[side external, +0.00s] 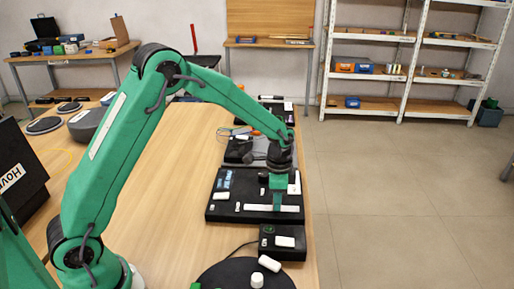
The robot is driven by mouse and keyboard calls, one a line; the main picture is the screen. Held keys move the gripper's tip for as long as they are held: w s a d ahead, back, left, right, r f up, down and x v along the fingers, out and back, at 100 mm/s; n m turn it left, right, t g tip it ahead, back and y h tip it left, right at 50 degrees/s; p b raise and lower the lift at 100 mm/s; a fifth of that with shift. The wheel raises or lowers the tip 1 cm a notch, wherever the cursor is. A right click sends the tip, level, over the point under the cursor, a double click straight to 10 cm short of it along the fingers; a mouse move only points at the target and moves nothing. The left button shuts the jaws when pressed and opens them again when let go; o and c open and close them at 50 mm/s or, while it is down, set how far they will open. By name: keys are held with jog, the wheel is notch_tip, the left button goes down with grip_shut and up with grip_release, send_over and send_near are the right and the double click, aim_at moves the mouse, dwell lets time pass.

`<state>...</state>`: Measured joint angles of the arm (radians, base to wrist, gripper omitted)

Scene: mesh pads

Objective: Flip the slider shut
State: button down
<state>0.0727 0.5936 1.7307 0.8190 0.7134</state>
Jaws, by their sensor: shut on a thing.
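A black board (225,211) lies on the wooden table near its right edge, with several small white and dark parts on it. A long white bar (258,207), which looks like the slider's track, runs along the board's front. My gripper (277,208) points straight down at the right part of this bar. Its green fingers are shut on a small part there, seemingly the slider, which they hide. I cannot tell the slider's exact position. A white upright piece (294,184) stands just right of my gripper.
A smaller black box (283,254) with a white block on top sits in front of the board. A round black disc (235,273) with white pieces is nearer. More devices stand behind the board. The table's left middle (165,210) is clear; its right edge is close.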

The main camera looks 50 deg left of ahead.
jog(key=s+a, duration=0.5)
jog(key=a, duration=0.1)
jog(key=shift+s, duration=0.4)
jog(key=c, duration=1.1)
grip_release()
jog(key=shift+d, duration=0.1)
jog(key=shift+r, duration=0.1)
jog(key=shift+r, duration=0.45)
notch_tip(320, 180, up, 7)
jog(key=shift+f, duration=0.1)
